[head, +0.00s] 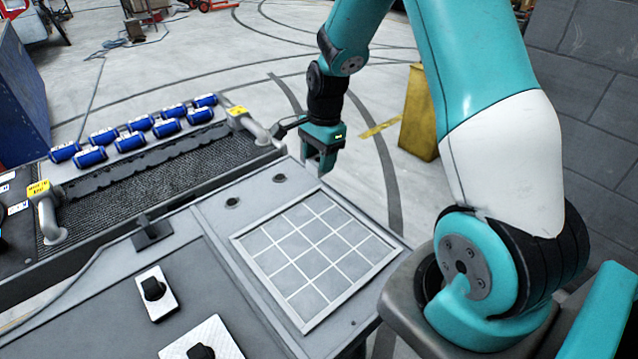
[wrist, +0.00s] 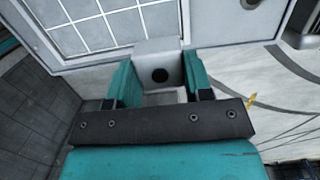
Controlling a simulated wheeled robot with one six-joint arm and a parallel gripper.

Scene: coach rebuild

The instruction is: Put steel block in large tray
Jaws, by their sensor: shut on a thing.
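My gripper (head: 322,160) hangs past the far edge of the grey worktop, beyond the tray's far corner. In the wrist view its two teal fingers (wrist: 158,82) are shut on the steel block (wrist: 158,48), a light grey block with a dark round hole in its face. In the head view I cannot make out the block clearly between the fingers. The large tray (head: 248,241), a flat pale frame with a grid of square cells, lies on the worktop. Its cells look empty. The tray also shows at the upper left of the wrist view (wrist: 181,22), apart from the block.
Two white plates with black knobs (head: 155,293) (head: 203,342) sit on the worktop at front left. Several blue cylinders (head: 134,140) lie behind a dark ribbed bed at left. Two round holes are left of the tray. A yellow bin (head: 420,113) stands on the floor behind.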

